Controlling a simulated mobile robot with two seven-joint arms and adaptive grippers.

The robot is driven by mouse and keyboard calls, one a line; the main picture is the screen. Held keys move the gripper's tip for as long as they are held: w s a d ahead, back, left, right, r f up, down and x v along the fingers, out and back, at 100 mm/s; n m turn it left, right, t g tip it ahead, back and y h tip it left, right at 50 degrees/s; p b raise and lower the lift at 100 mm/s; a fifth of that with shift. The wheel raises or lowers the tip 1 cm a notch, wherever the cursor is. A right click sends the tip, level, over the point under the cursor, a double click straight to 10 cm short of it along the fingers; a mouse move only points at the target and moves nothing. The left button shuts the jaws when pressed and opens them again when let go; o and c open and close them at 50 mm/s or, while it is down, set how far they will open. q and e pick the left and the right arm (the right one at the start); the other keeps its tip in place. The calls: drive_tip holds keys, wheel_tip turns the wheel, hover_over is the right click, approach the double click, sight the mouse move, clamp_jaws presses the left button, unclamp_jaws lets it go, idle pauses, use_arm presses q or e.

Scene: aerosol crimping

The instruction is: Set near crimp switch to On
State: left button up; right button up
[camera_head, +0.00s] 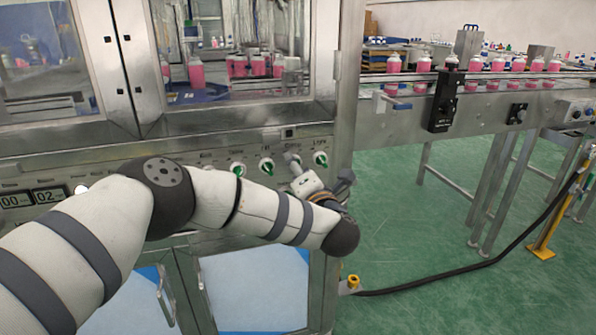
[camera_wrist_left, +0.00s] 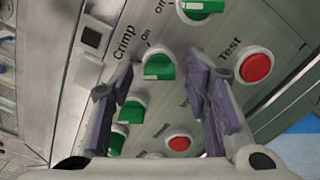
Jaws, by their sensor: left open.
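The machine's control panel shows a row of green rotary switches. In the left wrist view, a green switch (camera_wrist_left: 159,66) sits beside the printed words "Crimp" and "on", with another green switch (camera_wrist_left: 203,8) by the word "off" at the top edge. My left gripper (camera_wrist_left: 162,70) is open, its purple-padded fingers on either side of the Crimp switch with gaps visible; I cannot tell whether they touch it. In the head view my left gripper (camera_head: 294,162) is at the panel's right part and hides one switch. The switch's exact setting is unclear. My right gripper is not in view.
A red Test button (camera_wrist_left: 257,67) and a second red button (camera_wrist_left: 178,142) lie close to the fingers. More green switches (camera_head: 239,169) (camera_head: 321,159) flank the gripper. A conveyor (camera_head: 540,98) with pink bottles runs at the right.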

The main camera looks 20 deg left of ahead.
use_arm(q)
clamp_jaws()
drive_tip(key=shift+r, duration=0.1)
drive_tip(key=shift+m, duration=0.3)
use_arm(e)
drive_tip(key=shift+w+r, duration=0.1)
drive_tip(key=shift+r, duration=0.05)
use_arm(q)
drive_tip(key=shift+r+m+p, duration=0.1)
drive_tip(key=shift+m+p, duration=0.8)
drive_tip(key=shift+m, duration=4.7)
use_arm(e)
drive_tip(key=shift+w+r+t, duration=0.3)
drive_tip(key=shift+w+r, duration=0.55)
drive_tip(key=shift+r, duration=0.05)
